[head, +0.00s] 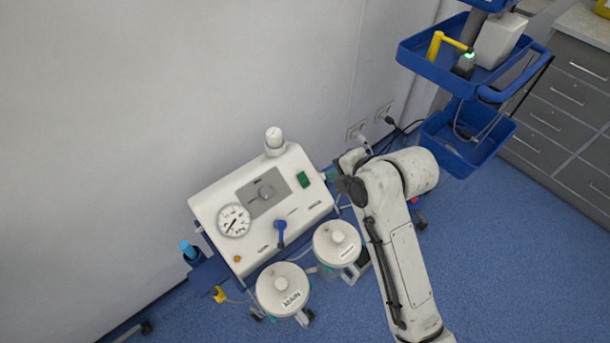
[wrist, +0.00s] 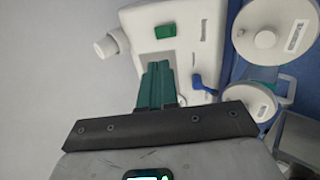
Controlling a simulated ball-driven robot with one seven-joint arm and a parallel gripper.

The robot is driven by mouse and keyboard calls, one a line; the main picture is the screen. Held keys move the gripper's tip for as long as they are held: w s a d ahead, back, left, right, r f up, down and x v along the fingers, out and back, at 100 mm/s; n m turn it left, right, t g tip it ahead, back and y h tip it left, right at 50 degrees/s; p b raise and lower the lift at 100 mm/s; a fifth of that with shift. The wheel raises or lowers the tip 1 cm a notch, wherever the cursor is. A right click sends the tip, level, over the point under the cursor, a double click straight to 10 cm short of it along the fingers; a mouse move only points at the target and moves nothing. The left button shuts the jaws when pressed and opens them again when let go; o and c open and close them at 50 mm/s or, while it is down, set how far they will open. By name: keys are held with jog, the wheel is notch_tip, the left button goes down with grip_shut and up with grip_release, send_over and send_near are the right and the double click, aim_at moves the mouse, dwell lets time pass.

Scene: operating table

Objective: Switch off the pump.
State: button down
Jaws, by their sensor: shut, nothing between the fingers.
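The pump (head: 255,190) is a white box with a round gauge (head: 234,220), a grey dial panel (head: 265,193), a blue lever (head: 281,232) and a green rocker switch (head: 303,179) near its right end. In the wrist view the pump (wrist: 192,50) fills the top middle, with the green switch (wrist: 165,30) on its face. My gripper (wrist: 157,68) has its green fingers shut and empty, pointing towards the pump just below the switch in that picture. In the head view my gripper (head: 332,173) is just right of the pump's right end, partly hidden by my arm. Contact cannot be told.
Two lidded jars, one marked MAIN (head: 283,289) and another (head: 337,243), hang in front of the pump. A white knob (head: 274,137) rises at its back. A blue trolley (head: 430,65) and grey drawers (head: 565,95) stand right. The wall is close behind.

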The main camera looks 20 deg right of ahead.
aim_at(302, 177)
jog(key=shift+w, duration=0.1)
jog(key=x, duration=1.4)
jog(key=shift+p, duration=0.3)
jog(key=shift+w+a+f, duration=0.1)
jog(key=shift+f, duration=0.15)
jog(key=shift+s+d+f, duration=0.1)
jog(key=shift+s, duration=0.3)
jog(key=shift+s+d+f, duration=0.15)
jog(key=shift+s, duration=0.2)
jog(key=shift+r, duration=0.15)
